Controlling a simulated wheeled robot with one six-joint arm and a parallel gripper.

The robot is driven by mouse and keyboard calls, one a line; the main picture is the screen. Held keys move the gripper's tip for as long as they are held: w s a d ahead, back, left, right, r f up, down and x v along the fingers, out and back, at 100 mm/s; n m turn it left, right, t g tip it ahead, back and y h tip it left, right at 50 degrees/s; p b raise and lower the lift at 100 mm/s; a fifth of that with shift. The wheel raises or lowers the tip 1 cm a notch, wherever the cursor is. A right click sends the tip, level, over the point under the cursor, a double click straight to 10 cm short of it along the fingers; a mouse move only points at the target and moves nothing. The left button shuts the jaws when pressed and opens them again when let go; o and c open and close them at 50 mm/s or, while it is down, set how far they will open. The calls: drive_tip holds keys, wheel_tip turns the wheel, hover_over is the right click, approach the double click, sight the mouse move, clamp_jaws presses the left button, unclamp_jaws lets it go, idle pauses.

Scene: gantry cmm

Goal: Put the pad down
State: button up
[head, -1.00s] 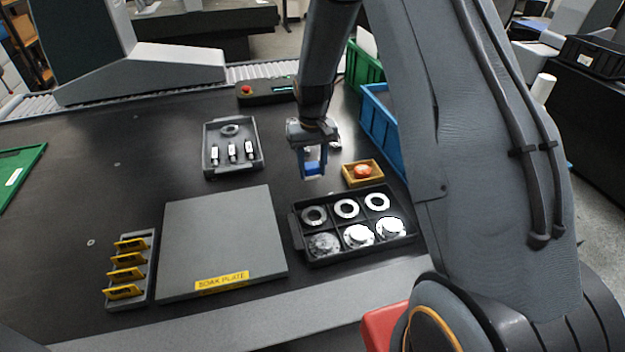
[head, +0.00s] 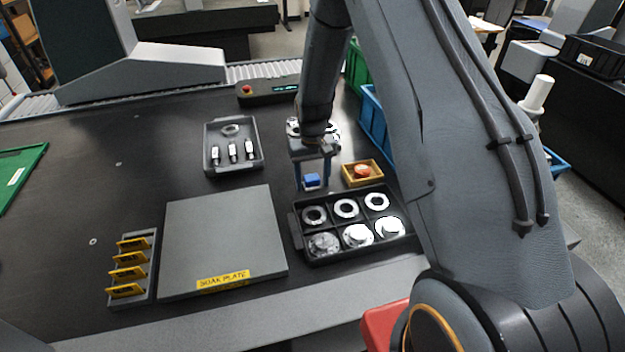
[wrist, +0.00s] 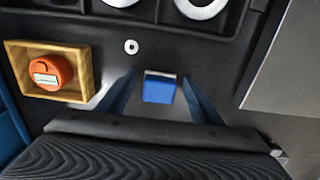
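The pad (head: 312,181) is a small blue block with a pale edge. It sits on the dark table, left of the small yellow box and behind the black ring tray. In the wrist view the pad (wrist: 159,90) lies between the fingers with a gap on both sides. My gripper (head: 312,187) points down around it, its blue fingers spread. In the wrist view my gripper (wrist: 159,79) is open and holds nothing. The pad's underside is hidden.
A yellow box (head: 376,182) with an orange item stands close right of my gripper. A black compartment tray (head: 299,232) of metal rings is in front. A soak plate (head: 220,235) lies left, a grey tray (head: 209,168) behind it, a blue bin (head: 372,125) back right.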

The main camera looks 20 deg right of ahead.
sight(312, 179)
wheel_tip(312, 179, up, 11)
drive_tip(key=b, duration=0.2)
drive_tip(key=s+r, duration=0.3)
drive_tip(key=s, duration=1)
drive_tip(key=s+r, duration=0.3)
drive_tip(key=s, duration=1)
drive_tip(key=shift+s, duration=0.15)
drive_tip(key=shift+r, duration=0.1)
